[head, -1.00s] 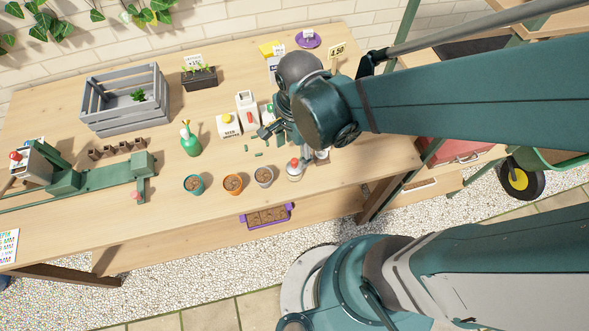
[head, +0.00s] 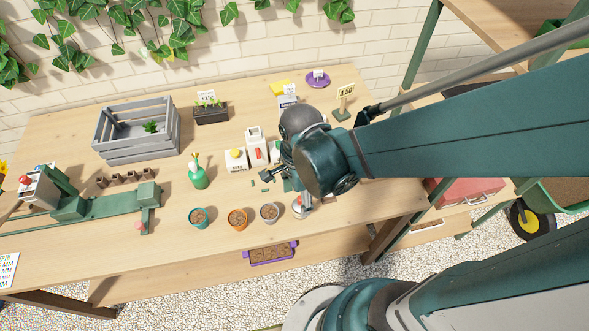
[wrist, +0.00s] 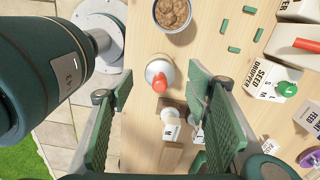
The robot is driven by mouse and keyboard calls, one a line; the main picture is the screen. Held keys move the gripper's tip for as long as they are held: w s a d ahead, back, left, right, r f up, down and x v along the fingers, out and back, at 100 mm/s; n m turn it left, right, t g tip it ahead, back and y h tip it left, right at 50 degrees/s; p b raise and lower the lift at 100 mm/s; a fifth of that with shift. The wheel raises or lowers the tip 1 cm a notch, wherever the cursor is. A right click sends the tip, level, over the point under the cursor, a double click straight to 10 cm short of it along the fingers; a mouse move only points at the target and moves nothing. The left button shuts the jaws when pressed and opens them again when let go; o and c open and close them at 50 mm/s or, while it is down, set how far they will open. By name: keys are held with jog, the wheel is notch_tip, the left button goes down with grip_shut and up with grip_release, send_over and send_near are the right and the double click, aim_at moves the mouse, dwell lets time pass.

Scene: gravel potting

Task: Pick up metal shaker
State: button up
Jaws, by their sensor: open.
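The metal shaker (head: 302,207), a small silvery body with a red top, stands on the wooden bench near its front edge. In the wrist view the shaker (wrist: 158,70) is seen from above, between and slightly beyond the two green finger pads. My gripper (wrist: 160,88) is open, with one pad on each side of the shaker's line and nothing held. In the head view my gripper (head: 281,178) is partly hidden by my wrist, behind and to the left of the shaker. Contact with the shaker does not show.
A grey pot of soil (head: 269,212) stands close left of the shaker, with an orange pot (head: 237,219) beyond. Green pieces (wrist: 234,50) lie nearby. A labelled white item and a wooden block (wrist: 172,154) sit close to the pads.

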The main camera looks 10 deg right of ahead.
aim_at(297, 203)
jog(key=shift+f, duration=0.65)
jog(key=shift+f, duration=0.1)
jog(key=shift+d+f+b, duration=0.1)
jog(key=shift+f+b, duration=1.05)
jog(key=shift+f, duration=1.35)
jog(key=c, duration=1)
